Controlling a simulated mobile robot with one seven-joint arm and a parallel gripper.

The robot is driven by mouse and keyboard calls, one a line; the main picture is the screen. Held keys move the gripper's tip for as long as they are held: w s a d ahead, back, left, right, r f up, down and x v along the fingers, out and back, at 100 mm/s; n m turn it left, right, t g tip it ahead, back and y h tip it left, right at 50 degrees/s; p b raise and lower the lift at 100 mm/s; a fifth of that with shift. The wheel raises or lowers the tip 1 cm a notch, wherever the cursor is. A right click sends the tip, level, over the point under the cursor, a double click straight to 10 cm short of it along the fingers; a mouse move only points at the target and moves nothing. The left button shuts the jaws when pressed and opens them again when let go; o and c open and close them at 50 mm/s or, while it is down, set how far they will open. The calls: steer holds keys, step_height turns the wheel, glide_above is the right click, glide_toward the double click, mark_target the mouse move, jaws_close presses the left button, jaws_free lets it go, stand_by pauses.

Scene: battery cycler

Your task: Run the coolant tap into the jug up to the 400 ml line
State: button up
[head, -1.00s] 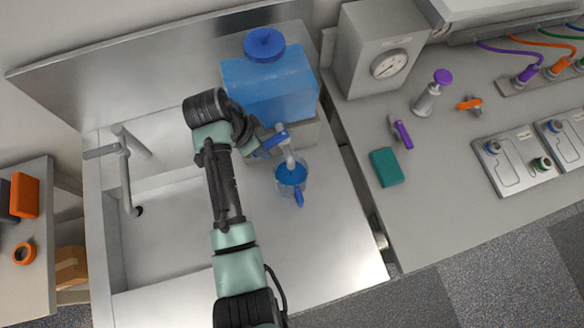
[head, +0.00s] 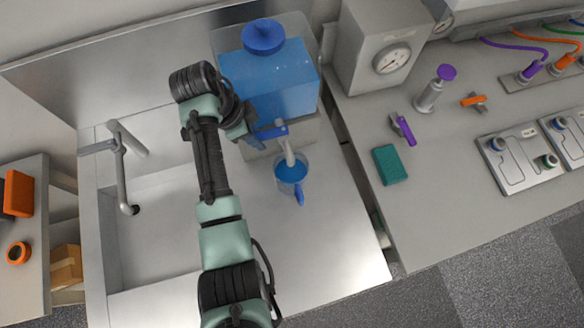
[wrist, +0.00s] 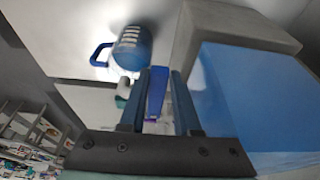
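The coolant tank (head: 268,85) is a blue translucent container with a blue cap, standing on a grey block at the back of the bench. Its pale tap spout (head: 288,152) has a blue lever (head: 272,131). The clear jug (head: 291,180) with a blue handle stands below the spout and holds blue liquid. The jug (wrist: 131,48) shows white marks in the wrist view, too small to read. My gripper (head: 258,137) is beside the lever. In the wrist view, its two fingers (wrist: 160,75) are apart, with the lever (wrist: 157,92) between them. I cannot tell whether coolant is running.
A sink (head: 150,230) with a grey faucet (head: 122,170) is at the left. A gauge box (head: 365,50) stands right of the tank. A teal block (head: 389,164) and a purple-handled valve (head: 403,130) lie on the right bench. The bench front, right of my arm, is clear.

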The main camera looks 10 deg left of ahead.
steer(key=shift+o, duration=1.2)
steer(key=shift+r, duration=0.1)
steer(key=w+p+v, duration=0.1)
steer(key=p+v, duration=0.5)
steer(key=v, duration=0.1)
steer(key=shift+s+a+r, duration=0.2)
steer(key=shift+s+r, duration=0.2)
